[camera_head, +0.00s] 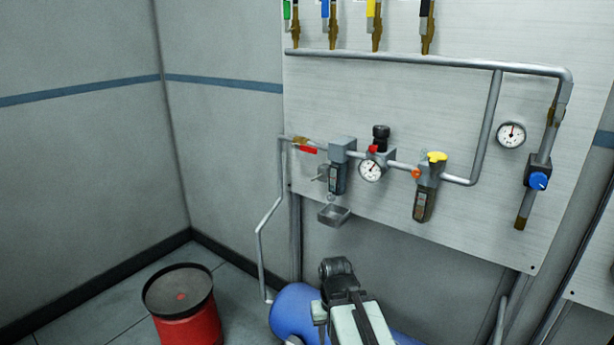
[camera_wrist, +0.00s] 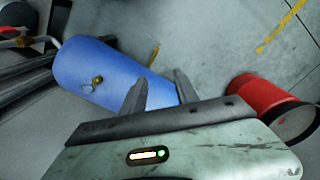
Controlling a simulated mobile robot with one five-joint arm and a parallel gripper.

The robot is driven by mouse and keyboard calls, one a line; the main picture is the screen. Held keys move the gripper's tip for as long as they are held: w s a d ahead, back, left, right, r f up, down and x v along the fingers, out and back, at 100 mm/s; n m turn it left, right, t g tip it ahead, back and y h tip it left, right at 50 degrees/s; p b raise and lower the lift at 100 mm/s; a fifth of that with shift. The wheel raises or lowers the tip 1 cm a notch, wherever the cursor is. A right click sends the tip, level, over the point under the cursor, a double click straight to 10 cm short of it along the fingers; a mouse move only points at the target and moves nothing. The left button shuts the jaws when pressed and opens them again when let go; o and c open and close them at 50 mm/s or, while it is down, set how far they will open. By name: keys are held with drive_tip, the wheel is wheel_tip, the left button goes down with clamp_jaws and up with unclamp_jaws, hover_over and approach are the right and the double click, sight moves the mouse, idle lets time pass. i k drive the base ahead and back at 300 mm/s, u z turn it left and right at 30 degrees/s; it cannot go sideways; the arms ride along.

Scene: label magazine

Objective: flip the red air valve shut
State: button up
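The red air valve (camera_head: 308,150) is in the head view, a small red lever on a brass body at the left end of the pipe line. Its lever lies roughly along the pipe. My gripper (camera_wrist: 160,78) shows in the wrist view with its two fingers apart and nothing between them. It points toward the floor area by the blue tank. In the head view my arm is low at the bottom centre, well below the valve and apart from it.
A blue tank (camera_head: 293,308) lies on the floor behind my arm. A red drum (camera_head: 187,328) stands at the left. Right of the valve are a filter unit (camera_head: 337,178), a gauge (camera_head: 371,170) and a yellow-knobbed unit (camera_head: 425,195). A small metal cup (camera_head: 333,215) juts out below.

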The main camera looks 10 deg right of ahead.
sight(302, 148)
drive_tip(key=z, duration=0.05)
drive_tip(key=k, duration=0.65)
drive_tip(key=u, duration=0.45)
drive_tip(key=i, duration=0.7)
drive_tip(key=u, duration=0.7)
drive_tip(key=i, duration=0.55)
drive_tip(key=z, duration=0.05)
